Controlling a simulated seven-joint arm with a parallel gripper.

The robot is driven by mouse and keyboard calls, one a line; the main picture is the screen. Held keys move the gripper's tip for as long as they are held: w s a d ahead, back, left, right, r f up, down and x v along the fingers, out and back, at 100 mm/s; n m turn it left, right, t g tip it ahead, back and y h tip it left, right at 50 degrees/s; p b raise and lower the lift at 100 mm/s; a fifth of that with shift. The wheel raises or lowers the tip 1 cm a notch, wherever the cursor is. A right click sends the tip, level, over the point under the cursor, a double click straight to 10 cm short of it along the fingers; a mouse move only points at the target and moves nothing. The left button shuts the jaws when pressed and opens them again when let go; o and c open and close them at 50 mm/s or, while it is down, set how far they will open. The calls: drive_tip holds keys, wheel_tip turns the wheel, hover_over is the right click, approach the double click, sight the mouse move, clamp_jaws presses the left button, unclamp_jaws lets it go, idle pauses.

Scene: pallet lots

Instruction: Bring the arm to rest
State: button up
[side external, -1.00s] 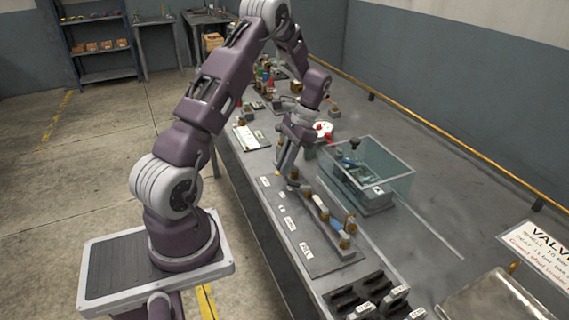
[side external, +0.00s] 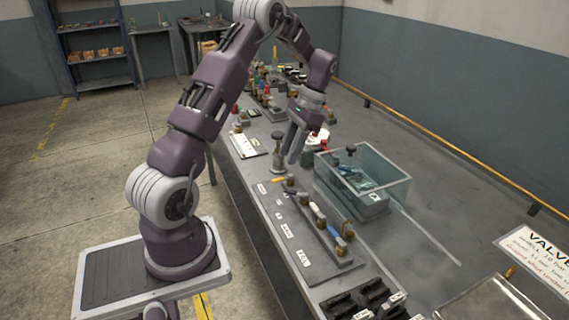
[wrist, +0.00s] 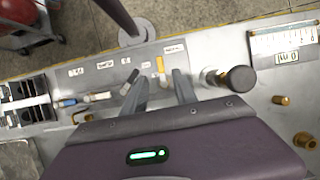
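My gripper (side external: 293,158) hangs fingers-down above the long grey bench (side external: 420,190), with its fingertips apart from the bench parts. In the wrist view my gripper (wrist: 158,76) shows two separated fingers with nothing held between them. A brass fitting with a black knob (side external: 278,137) stands upright just left of the fingers in the side view. In the wrist view the black knob (wrist: 241,79) is to the right of the fingers. A labelled board (side external: 300,235) with a row of brass and blue valve parts lies in front of the gripper.
A clear-walled box (side external: 385,178) with parts inside stands close to the right of the gripper. Black slotted holders (side external: 362,298) sit at the near end. More small fittings crowd the far bench. A yellow rail (side external: 450,150) runs along the back edge.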

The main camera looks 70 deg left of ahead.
drive_tip(key=shift+w+d+r, duration=0.1)
drive_tip(key=shift+r, duration=0.25)
drive_tip(key=s+d+r+t+y, duration=0.1)
drive_tip(key=s+d+r+t, duration=0.1)
drive_tip(key=d+r, duration=0.5)
drive_tip(key=s+d+r+t, duration=0.1)
drive_tip(key=d+r+t, duration=0.2)
drive_tip(key=d+r, duration=0.4)
drive_tip(key=s+d+r+t+h, duration=0.1)
drive_tip(key=s+d+t, duration=0.4)
drive_tip(key=s+d, duration=0.7)
drive_tip(key=shift+s+d+r, duration=0.25)
drive_tip(key=shift+s+r, duration=0.05)
drive_tip(key=shift+s, duration=0.85)
